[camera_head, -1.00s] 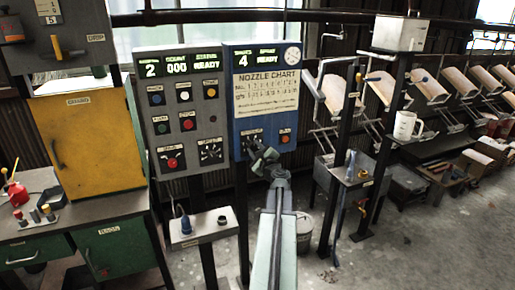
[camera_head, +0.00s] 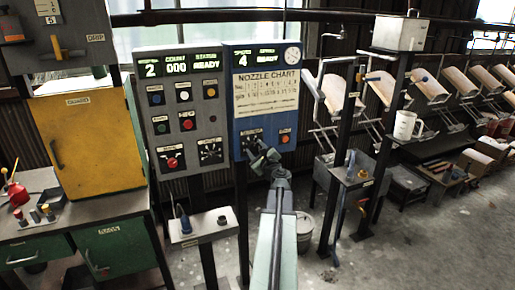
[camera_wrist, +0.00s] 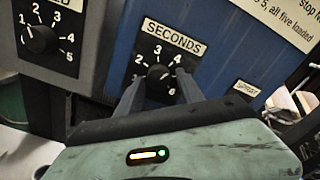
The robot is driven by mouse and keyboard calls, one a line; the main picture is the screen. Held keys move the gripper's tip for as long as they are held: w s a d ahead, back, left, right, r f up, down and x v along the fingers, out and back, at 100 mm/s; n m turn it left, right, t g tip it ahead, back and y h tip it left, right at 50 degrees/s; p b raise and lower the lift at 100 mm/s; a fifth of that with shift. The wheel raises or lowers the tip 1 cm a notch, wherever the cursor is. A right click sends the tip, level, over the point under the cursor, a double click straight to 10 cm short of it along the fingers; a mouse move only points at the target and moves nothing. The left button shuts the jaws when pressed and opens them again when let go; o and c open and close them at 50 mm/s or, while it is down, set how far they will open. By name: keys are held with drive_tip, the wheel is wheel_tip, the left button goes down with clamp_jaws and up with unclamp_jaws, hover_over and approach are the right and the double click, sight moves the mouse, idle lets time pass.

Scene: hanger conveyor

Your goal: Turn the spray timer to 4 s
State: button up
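The spray timer is a black knob (camera_wrist: 158,72) under a SECONDS label on the blue panel (camera_wrist: 100,75). Numbers ring it; 1, 2, 3, 4 and 6 are legible, and the right finger covers the area around 5. A small pale mark on the knob seems to face lower right, but I cannot read its exact setting. My gripper (camera_wrist: 160,76) has its fingers apart, one on each side of the knob, with a visible gap. In the head view my gripper (camera_head: 257,152) is at the lower part of the blue panel (camera_head: 240,115) and hides part of the dial.
A SPRAY-labelled button (camera_head: 285,138) is to the right. A post with a shelf stands further right.

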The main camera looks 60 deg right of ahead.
idle(0.3)
drive_tip(key=v, duration=0.7)
drive_tip(key=shift+s+a, duration=0.25)
drive_tip(key=shift+s, duration=0.05)
